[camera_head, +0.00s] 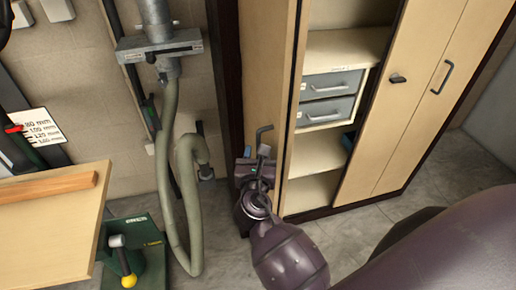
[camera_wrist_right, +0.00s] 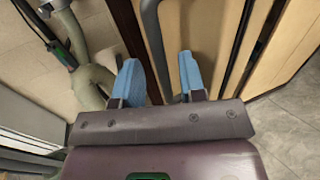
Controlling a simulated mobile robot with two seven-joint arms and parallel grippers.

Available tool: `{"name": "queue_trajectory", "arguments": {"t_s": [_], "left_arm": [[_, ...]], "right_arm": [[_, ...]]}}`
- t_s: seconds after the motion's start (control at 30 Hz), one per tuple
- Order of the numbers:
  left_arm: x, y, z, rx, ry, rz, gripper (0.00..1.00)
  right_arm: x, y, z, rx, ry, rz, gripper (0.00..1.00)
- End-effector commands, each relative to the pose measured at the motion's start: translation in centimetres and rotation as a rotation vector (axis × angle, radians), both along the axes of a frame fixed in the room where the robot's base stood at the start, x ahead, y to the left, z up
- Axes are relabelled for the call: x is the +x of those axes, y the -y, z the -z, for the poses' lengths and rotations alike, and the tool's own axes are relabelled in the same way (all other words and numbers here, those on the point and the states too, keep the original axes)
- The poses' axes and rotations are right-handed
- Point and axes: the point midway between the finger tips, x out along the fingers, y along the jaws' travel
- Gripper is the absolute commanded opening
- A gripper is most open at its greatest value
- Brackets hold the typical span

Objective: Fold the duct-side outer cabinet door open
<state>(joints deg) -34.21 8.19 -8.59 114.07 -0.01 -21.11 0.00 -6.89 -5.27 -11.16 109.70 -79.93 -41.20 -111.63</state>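The tall beige cabinet stands right of centre in the head view. Its duct-side door panel (camera_head: 262,70), nearest the grey hose, is seen at a steep angle beside the open shelves. A dark bent handle (camera_head: 264,131) sticks out low on that panel. My right gripper (camera_head: 254,168) is at this handle; its tips are small and partly hidden. In the right wrist view, its blue fingers (camera_wrist_right: 162,78) are apart, with the grey handle bar (camera_wrist_right: 154,40) running between them. Whether either finger touches the bar is unclear. My left gripper is not in view.
Shelves with two grey drawers (camera_head: 329,95) show in the opening. A closed door with a handle (camera_head: 442,78) stands right. A grey duct hose (camera_head: 168,150) hangs left. A wooden board (camera_head: 45,235) and a green machine (camera_head: 138,255) stand lower left. Tiled floor (camera_head: 365,232) is clear by the cabinet.

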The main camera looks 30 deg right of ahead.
Motion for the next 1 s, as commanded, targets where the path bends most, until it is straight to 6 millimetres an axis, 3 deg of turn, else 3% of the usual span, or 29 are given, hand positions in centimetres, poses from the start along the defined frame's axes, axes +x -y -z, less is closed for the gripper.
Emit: {"name": "queue_trajectory", "arguments": {"t_s": [0.4, 0.6, 1.0], "left_arm": [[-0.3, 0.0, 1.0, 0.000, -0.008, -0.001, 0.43], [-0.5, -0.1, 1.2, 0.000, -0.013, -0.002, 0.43], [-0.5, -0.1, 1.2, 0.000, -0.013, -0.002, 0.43]], "right_arm": [[-6.0, -3.7, 0.1, 0.000, -0.002, 0.001, 0.38], [-7.0, -4.4, 0.0, 0.001, 0.000, 0.001, 0.38], [-7.1, -4.5, 0.0, 0.001, 0.001, 0.001, 0.38]]}}
